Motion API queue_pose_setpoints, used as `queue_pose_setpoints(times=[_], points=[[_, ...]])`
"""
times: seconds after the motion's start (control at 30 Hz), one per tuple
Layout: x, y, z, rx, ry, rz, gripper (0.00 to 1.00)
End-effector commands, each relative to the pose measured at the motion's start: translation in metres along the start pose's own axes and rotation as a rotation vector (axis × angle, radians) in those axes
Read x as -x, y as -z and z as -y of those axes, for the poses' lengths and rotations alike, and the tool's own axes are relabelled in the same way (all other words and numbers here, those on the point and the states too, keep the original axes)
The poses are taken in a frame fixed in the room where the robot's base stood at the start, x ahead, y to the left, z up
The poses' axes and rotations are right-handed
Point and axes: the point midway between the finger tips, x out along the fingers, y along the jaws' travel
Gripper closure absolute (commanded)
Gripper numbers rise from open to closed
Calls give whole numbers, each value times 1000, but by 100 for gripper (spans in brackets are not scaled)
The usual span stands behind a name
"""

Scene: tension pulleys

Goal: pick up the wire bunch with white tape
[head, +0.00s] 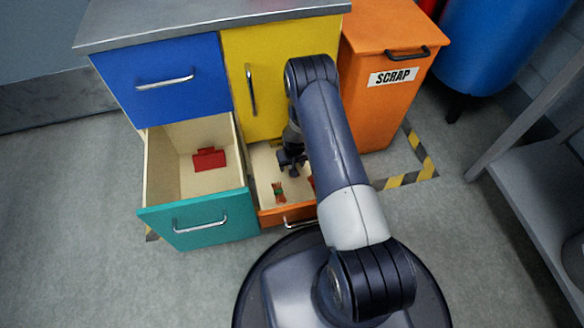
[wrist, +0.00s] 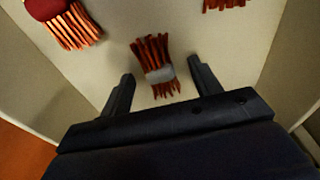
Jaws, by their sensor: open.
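The wire bunch with white tape (wrist: 159,74) is a bundle of orange-red wires wrapped by a pale band. In the wrist view it lies on the drawer's light floor, ahead of and between my gripper's fingers (wrist: 160,76). The fingers are open, one to each side, with nothing held. In the head view my gripper (head: 290,160) is over the open orange drawer (head: 286,214). The white-taped bunch cannot be made out there, and my arm covers part of the drawer.
Another bunch with red wrapping (wrist: 66,20) lies upper left in the wrist view; a third bunch (wrist: 224,4) is cut off at the top. In the head view, a bunch with green (head: 278,192) lies in the orange drawer. The open teal drawer (head: 200,220) holds a red object (head: 208,159).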

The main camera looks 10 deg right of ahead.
Motion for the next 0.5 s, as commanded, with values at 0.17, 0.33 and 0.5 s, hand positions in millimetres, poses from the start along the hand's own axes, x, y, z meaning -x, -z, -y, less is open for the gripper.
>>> queue_pose_setpoints(times=[0.17,0.33,0.5], points=[[0,0,0,0,0,0,40],[0,0,0,0,0,0,51],[0,0,0,0,0,0,65]])
